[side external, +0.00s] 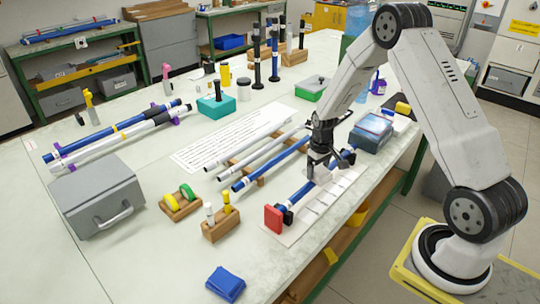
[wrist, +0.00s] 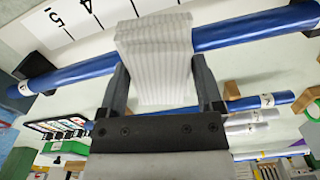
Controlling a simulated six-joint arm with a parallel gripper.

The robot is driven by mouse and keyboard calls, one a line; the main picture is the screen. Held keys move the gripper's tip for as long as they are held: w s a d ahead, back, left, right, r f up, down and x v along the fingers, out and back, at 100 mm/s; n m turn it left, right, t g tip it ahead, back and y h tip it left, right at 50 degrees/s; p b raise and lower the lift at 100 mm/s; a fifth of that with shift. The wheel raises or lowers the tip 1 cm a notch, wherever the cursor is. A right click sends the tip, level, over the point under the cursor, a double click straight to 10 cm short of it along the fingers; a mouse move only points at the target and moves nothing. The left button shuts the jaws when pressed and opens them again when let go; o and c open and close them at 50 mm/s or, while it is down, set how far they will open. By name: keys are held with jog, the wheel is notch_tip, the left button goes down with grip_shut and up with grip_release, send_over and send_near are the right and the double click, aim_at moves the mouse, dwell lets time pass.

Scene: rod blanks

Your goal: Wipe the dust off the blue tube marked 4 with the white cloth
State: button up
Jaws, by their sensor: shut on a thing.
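My gripper (side external: 320,160) is shut on the white cloth (side external: 321,176). In the wrist view the folded, striped cloth (wrist: 155,45) sits between the two dark fingers of my gripper (wrist: 158,82) and lies across a long blue tube (wrist: 75,75). The same tube (side external: 298,194) lies along the front of the bench, with a red end block at its near end. The cloth hides part of its middle. A small white label shows near its left end in the wrist view; I cannot read its mark. No dust is clearly visible on it.
The red block (side external: 272,218) stands at the tube's near end. Beside it, another blue tube (side external: 270,165) and white tubes (side external: 240,152) lie on wooden supports. A numbered strip (wrist: 80,18) lies along the worked tube. A blue-lidded box (side external: 371,131) stands close to the right.

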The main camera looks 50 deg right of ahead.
aim_at(308, 184)
jog(key=shift+a, duration=2.4)
jog(key=shift+d, duration=7.1)
jog(key=shift+a, duration=6.95)
jog(key=shift+a+r, duration=0.1)
jog(key=shift+a, duration=0.15)
notch_tip(308, 184, up, 8)
jog(key=shift+d, duration=0.1)
